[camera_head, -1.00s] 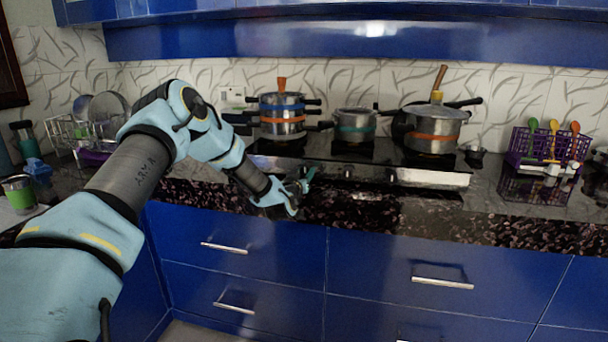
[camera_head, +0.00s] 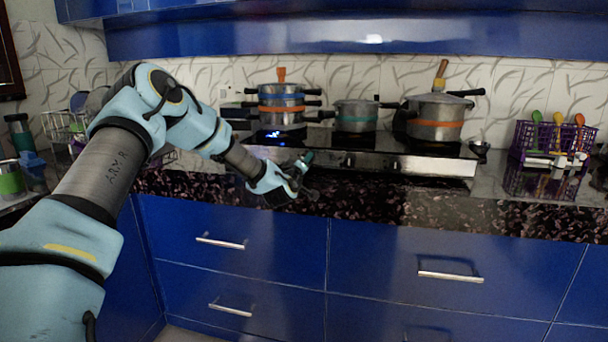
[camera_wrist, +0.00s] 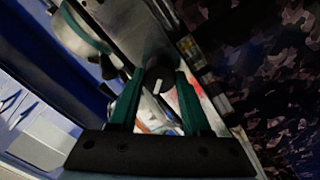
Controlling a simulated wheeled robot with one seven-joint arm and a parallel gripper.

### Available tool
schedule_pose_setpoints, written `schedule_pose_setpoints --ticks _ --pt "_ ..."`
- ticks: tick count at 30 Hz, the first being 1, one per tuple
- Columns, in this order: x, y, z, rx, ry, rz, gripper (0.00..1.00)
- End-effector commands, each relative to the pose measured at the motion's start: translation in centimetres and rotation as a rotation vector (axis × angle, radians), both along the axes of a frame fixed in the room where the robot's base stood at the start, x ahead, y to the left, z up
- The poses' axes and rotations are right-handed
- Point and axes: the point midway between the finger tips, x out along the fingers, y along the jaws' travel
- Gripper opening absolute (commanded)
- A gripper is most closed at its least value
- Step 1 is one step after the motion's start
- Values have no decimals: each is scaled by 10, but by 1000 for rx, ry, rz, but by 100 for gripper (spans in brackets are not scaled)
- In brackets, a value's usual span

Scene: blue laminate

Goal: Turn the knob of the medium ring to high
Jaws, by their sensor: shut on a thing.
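The stove (camera_head: 420,163) has a shiny front panel along the counter edge. In the wrist view, a dark round knob (camera_wrist: 158,80) with a white pointer mark sits between the teal fingers of my gripper (camera_wrist: 162,76). My gripper (camera_head: 305,160) is shut on this knob, at the left part of the stove front in the head view. The fingers hide the knob there. A blue glow (camera_head: 268,134) shows at the left ring, below the stacked pots (camera_head: 282,114). I cannot tell from the frames which ring is the medium one.
A pot with a teal band (camera_head: 356,116) stands in the middle and a lidded pot with an orange band (camera_head: 435,117) on the right. A purple basket (camera_head: 552,143) stands further right. Blue drawers (camera_head: 240,220) lie below the counter.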

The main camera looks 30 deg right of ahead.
Motion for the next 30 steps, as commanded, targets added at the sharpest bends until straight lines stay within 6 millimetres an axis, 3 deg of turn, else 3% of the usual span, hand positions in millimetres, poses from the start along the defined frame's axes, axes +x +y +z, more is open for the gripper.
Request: schedule_pose_setpoints --ticks 30 --pt "1 1 -6 -708 658 1 0"
